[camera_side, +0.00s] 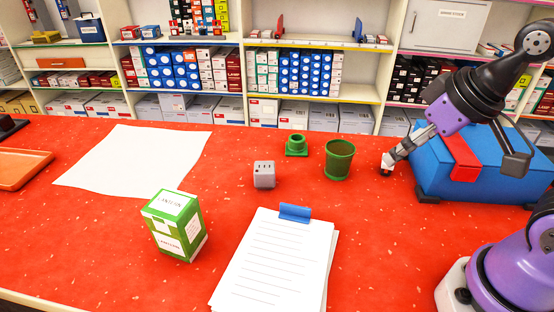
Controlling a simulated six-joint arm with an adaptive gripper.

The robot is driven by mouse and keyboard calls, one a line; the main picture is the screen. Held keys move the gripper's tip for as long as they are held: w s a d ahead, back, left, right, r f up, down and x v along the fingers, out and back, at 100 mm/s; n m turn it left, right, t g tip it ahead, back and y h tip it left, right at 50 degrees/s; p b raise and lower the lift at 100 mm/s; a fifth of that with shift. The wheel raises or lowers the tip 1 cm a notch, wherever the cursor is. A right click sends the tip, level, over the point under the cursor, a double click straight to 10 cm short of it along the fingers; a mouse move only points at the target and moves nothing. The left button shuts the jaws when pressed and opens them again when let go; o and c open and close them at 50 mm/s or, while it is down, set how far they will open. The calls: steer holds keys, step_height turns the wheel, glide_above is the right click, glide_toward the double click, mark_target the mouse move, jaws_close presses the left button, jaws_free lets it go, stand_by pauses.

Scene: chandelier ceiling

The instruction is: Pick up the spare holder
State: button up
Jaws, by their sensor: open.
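A small green holder (297,146) with a square base and a round socket on top stands upright on the red table, toward the back middle. My gripper (386,171) is open and empty, pointing down low over the table at the right. It is to the right of the holder, with a green cup (338,161) between them. The gap between my fingertips and the table is hard to judge. Nothing hides the holder.
A grey socket block (264,175) stands left of the cup. A blue toolbox (470,165) is close beside my gripper. A clipboard (272,262), a green-white box (174,225), a white sheet (130,160) and an orange tray (22,168) lie farther left.

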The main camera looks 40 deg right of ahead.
steer(key=n+g+y, duration=0.1)
steer(key=n, duration=0.2)
glide_above(298, 139)
steer(key=s+a, duration=0.1)
steer(key=s, duration=0.2)
step_height(298, 139, down, 11)
steer(key=shift+a+f, duration=0.1)
steer(key=x, duration=0.5)
steer(key=shift+s+d+f, duration=0.1)
steer(key=shift+d+f, duration=0.15)
steer(key=shift+f, duration=0.15)
steer(key=c, duration=1.1)
